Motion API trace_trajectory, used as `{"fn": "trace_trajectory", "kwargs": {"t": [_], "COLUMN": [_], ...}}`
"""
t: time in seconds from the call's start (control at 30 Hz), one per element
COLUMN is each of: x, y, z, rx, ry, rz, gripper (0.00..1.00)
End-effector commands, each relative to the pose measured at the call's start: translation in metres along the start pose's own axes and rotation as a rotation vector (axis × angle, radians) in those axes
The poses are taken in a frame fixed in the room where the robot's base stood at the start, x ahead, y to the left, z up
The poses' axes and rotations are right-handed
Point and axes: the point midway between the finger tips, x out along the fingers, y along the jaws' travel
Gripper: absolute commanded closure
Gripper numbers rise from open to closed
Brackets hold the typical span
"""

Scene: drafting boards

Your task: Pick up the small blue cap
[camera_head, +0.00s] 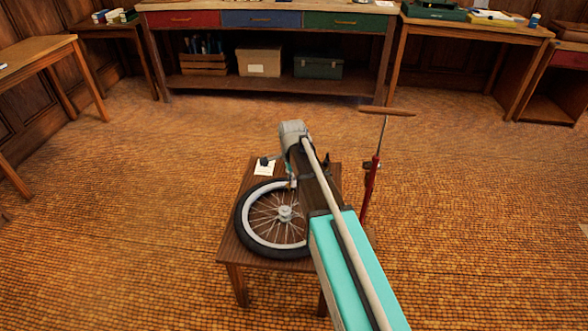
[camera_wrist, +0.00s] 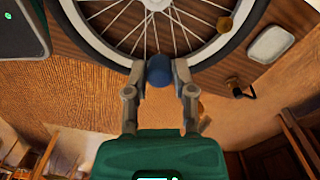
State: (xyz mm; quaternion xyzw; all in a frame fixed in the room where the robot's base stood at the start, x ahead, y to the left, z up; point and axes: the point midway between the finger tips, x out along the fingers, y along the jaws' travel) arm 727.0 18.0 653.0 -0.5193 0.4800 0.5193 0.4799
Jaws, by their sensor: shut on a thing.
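The small blue cap (camera_wrist: 159,71) sits between the two fingertips of my gripper (camera_wrist: 160,75) in the wrist view. The fingers press on it from both sides. Behind it are the black tyre and pale rim of a spoked wheel (camera_wrist: 110,48). I cannot tell whether the cap touches anything below it. In the head view my gripper (camera_head: 291,184) hangs over the wheel (camera_head: 247,227) at its far edge. The cap cannot be made out there.
The wheel lies on a small wooden table (camera_head: 232,246). A white card (camera_head: 264,168) with a dark item lies at its far left. A red pump (camera_head: 370,185) stands at its right. A workbench (camera_head: 270,88) stands behind, with open floor between.

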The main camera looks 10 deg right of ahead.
Motion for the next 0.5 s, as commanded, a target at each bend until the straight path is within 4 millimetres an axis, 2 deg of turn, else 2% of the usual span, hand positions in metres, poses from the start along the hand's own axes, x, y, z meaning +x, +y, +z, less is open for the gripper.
{"fn": "trace_trajectory", "kwargs": {"t": [0.03,0.2,0.5], "x": [-0.007,-0.014,-0.016], "y": [0.012,0.028,0.037], "z": [0.002,0.004,0.006], "rx": [0.0,0.0,0.0], "ry": [0.0,0.0,0.0], "rz": [0.0,0.0,0.0], "gripper": [0.81,0.81,0.81]}}
